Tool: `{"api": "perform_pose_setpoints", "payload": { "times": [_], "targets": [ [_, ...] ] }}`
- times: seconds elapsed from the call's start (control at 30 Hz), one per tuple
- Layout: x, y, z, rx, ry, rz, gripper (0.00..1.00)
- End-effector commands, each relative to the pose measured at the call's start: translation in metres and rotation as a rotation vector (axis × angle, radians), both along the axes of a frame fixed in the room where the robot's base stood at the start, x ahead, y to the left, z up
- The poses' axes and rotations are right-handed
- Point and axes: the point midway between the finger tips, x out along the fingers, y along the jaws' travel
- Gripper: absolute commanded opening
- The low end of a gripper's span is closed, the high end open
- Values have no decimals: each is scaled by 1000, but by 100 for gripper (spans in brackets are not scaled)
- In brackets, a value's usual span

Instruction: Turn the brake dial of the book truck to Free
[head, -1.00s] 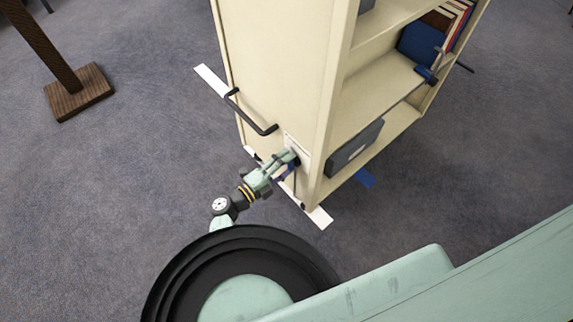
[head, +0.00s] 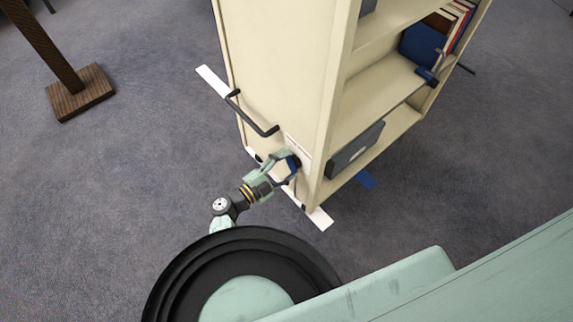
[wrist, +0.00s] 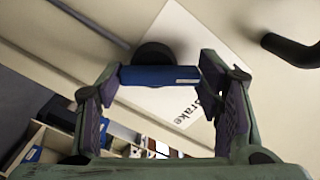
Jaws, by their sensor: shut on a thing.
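The cream book truck (head: 290,60) stands in front of me. Low on its end panel is the brake dial, a black round base with a blue bar grip (wrist: 160,76). The dial's blue part also shows in the head view (head: 293,164). A white label (wrist: 195,60) behind the dial carries the word "Brake". My gripper (wrist: 161,72) is shut on the blue bar, with a purple-padded finger at each end of it. In the head view my gripper (head: 288,166) reaches the panel's lower corner. The dial's pointer position and the Free mark cannot be made out.
A black bar handle (head: 252,113) sticks out from the end panel above the dial. A grey box (head: 355,149) and books (head: 462,18) sit on the shelves. White strips (head: 319,218) lie at the truck's foot. A wooden stand (head: 80,92) is at left on open carpet.

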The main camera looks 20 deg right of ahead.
Motion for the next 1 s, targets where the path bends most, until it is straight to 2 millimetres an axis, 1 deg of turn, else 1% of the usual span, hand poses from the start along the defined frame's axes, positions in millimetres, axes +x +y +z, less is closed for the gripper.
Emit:
{"api": "perform_pose_setpoints", "payload": {
  "times": [0.27, 0.3, 0.57, 0.87, 1.0],
  "targets": [
    [0, 0, 0, -1, 4, 0, 32],
    [0, 0, 0, -1, 4, 0, 62],
    [0, 0, 0, -1, 2, 0, 79],
    [0, 0, 0, 0, 1, 0, 80],
    [-3, 9, -1, 2, 1, 1, 80]
  ]
}}
